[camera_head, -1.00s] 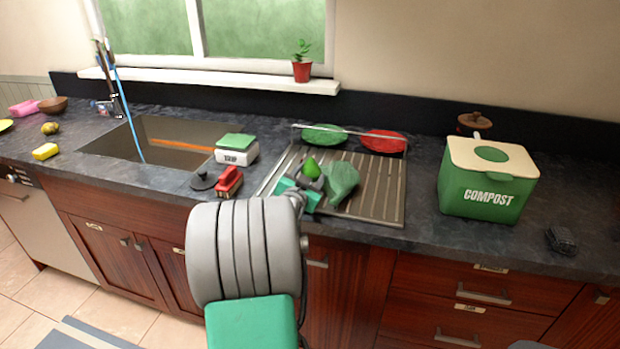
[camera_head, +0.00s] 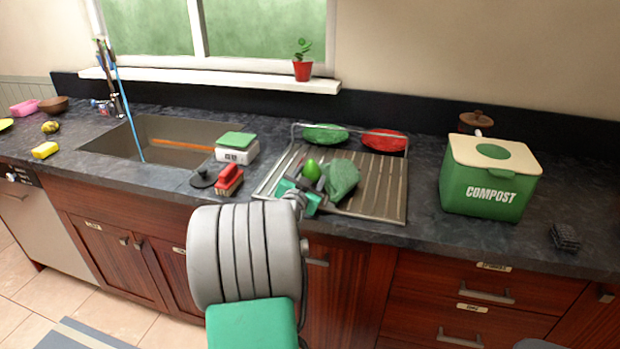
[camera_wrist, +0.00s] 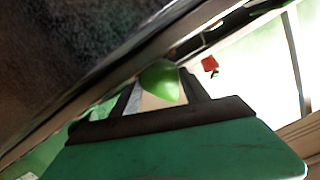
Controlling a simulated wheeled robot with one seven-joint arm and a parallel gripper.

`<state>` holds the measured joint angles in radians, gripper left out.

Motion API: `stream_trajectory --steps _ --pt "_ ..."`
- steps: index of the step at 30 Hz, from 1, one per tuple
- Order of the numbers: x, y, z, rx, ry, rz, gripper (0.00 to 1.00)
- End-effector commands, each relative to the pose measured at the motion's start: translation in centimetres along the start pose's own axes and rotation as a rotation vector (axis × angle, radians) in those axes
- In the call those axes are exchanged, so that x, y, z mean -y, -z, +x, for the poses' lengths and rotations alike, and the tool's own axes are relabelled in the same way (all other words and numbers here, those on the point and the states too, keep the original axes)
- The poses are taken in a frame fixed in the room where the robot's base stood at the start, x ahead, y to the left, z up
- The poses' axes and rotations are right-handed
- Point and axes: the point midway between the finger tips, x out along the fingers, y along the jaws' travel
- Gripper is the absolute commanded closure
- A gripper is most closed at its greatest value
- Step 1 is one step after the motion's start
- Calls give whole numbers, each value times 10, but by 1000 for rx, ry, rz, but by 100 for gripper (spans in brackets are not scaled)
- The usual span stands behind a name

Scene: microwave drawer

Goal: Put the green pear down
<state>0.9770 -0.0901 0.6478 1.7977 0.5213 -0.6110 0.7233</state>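The green pear (camera_head: 311,169) is over the left part of the metal drying rack (camera_head: 385,205), right of the sink. My gripper (camera_head: 307,182) is at the pear, low over the rack. In the wrist view the pear (camera_wrist: 160,82) sits between the two dark fingers of my gripper (camera_wrist: 163,90), which appear closed on it. Its lower part is hidden. I cannot tell whether the pear touches the rack.
A crumpled green thing (camera_head: 341,179) lies on the rack right beside my gripper. Green (camera_head: 325,133) and red (camera_head: 385,141) plates are behind it. A red brush (camera_head: 229,180) is left, and a green compost bin (camera_head: 490,180) right, with clear counter between bin and rack.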

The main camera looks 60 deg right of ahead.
Motion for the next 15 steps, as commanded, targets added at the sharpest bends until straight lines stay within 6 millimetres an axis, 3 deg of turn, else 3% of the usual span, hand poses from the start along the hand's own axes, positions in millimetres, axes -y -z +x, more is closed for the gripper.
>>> stream_trajectory --steps 1,8,15 --pt "-8 -19 -2 35 -13 -4 43" --pt "-9 -22 -2 39 -14 -3 26" --pt "-8 -21 -2 40 -14 -2 26"
